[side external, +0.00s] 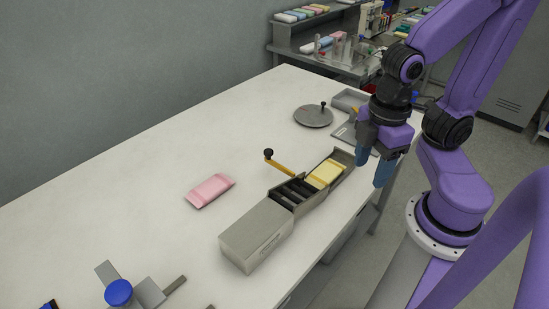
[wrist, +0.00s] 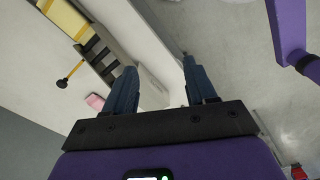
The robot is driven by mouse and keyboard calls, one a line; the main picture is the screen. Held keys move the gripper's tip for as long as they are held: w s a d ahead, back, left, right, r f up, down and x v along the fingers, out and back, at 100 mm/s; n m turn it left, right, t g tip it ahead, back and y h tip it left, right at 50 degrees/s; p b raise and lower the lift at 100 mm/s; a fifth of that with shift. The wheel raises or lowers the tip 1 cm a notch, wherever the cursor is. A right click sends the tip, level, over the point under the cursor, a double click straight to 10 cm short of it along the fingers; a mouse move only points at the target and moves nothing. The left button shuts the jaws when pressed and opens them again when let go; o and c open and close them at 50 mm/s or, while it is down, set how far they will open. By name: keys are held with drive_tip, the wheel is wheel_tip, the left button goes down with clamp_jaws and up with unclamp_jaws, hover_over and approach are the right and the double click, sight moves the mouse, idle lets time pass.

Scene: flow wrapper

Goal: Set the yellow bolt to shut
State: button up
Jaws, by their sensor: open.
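A yellow lever (side external: 281,168) with a black ball knob sticks out from the far side of the grey wrapper machine (side external: 262,232). It also shows at the left of the wrist view (wrist: 74,71). A small yellow piece (side external: 355,110) shows by a grey plate (side external: 345,133) at the far end of the table, mostly hidden behind my wrist. I cannot tell for certain which of these is the bolt. My gripper (side external: 373,164) is open and empty, with blue fingers pointing down, at the table's right edge. It is apart from the lever and the machine.
A yellow block (side external: 326,173) lies in the machine's channel beside black slots. A pink packet (side external: 210,190) lies on the table to the left. A round grey disc (side external: 313,116) with a black knob and a grey tray (side external: 349,99) are farther back. A blue-knobbed fixture (side external: 119,292) stands in front.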

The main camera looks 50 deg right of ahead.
drive_tip(key=m, duration=0.9)
hover_over(270, 151)
wheel_tip(270, 151, down, 16)
drive_tip(key=shift+f, duration=0.1)
